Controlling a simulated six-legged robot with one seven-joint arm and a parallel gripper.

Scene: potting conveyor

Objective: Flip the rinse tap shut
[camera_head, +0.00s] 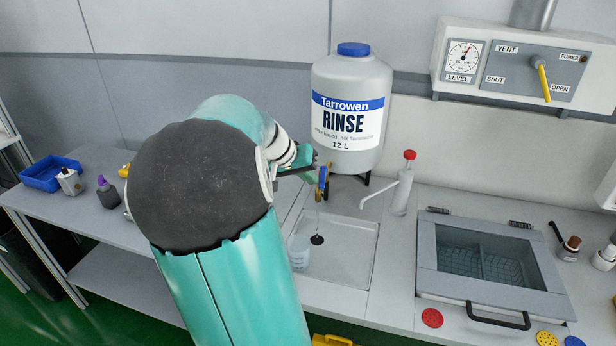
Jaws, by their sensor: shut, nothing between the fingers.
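The rinse tank (351,88) is a grey-white container with a blue cap and a "RINSE" label, standing at the back of the counter. Its tap (323,181) is at the lower left, brass with a blue lever that appears to hang downward. A thin line, seemingly a stream of liquid, runs below the tap toward the sink (350,252). My gripper (312,170) is shut and empty, right beside the tap at its left; I cannot tell whether it touches the lever. My arm hides the area to the left.
A clear beaker (299,252) stands at the sink's left side. A red-topped dispenser (402,185) with a spout stands right of the tap. A lidded basin (487,262) is on the right. A vent panel (530,72) hangs above. Small bottles and a blue tray (50,173) stand far left.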

